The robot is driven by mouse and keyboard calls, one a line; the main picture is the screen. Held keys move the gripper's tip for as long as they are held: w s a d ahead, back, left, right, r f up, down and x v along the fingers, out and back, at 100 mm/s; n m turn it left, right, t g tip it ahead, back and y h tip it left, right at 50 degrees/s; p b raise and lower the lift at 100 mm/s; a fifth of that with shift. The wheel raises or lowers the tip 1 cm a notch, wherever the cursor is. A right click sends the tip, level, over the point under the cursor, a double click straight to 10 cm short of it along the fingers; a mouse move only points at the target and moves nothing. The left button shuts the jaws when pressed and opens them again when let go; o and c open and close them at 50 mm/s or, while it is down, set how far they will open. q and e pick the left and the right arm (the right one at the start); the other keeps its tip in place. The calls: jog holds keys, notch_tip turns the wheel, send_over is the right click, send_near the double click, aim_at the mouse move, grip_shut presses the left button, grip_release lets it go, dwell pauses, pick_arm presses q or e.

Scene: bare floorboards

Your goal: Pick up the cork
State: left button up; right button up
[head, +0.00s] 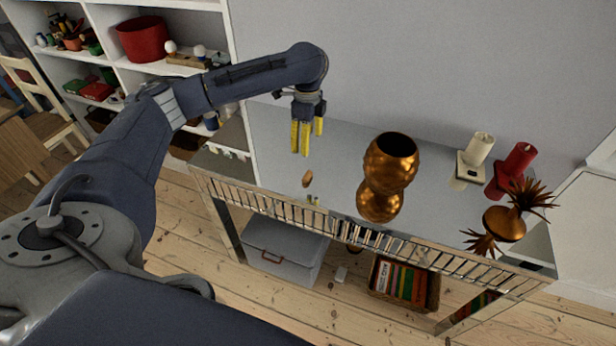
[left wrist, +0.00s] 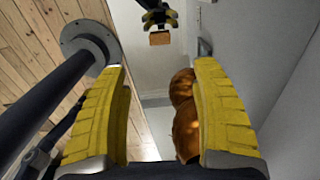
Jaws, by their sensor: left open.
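The cork (head: 307,178) is a small brown piece lying on the mirrored tabletop (head: 270,140), near its front edge. My left gripper (head: 307,143) has yellow fingers pointing down and hangs above and slightly behind the cork, apart from it. In the left wrist view my left gripper (left wrist: 162,115) is open with nothing between its fingers. A small brown block, which looks like the cork (left wrist: 160,38), shows beyond the fingertips near the top. My right gripper is in neither view.
A round copper vase (head: 390,162) stands on the table just right of the cork. Farther right are a white candle (head: 479,150), a red candle (head: 514,167) and a spiky copper ornament (head: 505,223). White shelves (head: 100,20) stand at the left. The wall is behind the table.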

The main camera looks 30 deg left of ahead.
pick_arm(q)
send_near(308, 175)
notch_tip(308, 175, down, 5)
jog(key=shift+a+f, duration=0.1)
jog(key=shift+d+f, duration=0.2)
jog(key=shift+f, duration=2.3)
jog(key=c, duration=0.8)
